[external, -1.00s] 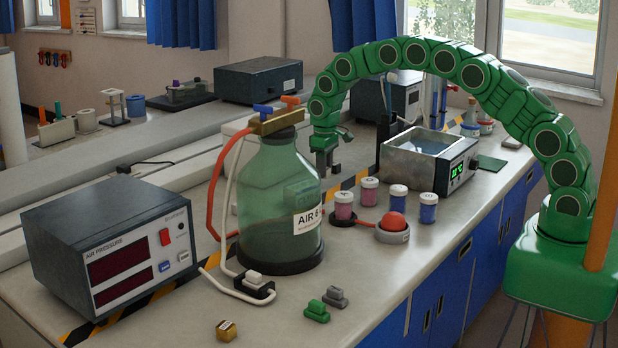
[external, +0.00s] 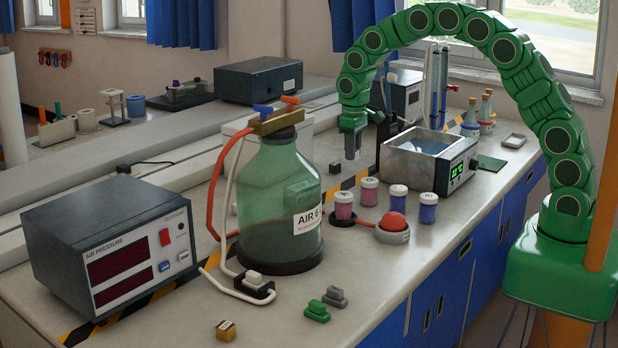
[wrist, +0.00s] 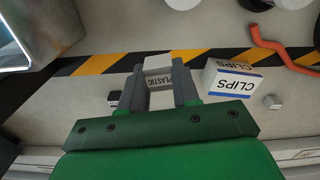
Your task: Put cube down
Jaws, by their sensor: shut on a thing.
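In the wrist view a pale cube (wrist: 159,78) with the word PLASTIC on it sits between the two grey fingers of my gripper (wrist: 158,68). The gripper is shut on it. In the external view my gripper (external: 352,154) points down above the bench, behind and to the right of the green glass jar. The held cube cannot be made out there. A brass-coloured cube (external: 226,330) lies at the front of the bench, far from my gripper. A small grey metal cube (wrist: 271,101) and a small dark cube (wrist: 115,97) show on the bench in the wrist view.
A CLIPS box (wrist: 230,82) lies right of the held cube. The glass jar (external: 280,205), water bath (external: 428,158) and several small jars stand around my gripper. Black-and-yellow tape (wrist: 200,57) crosses the bench. Bare bench shows near the fingers.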

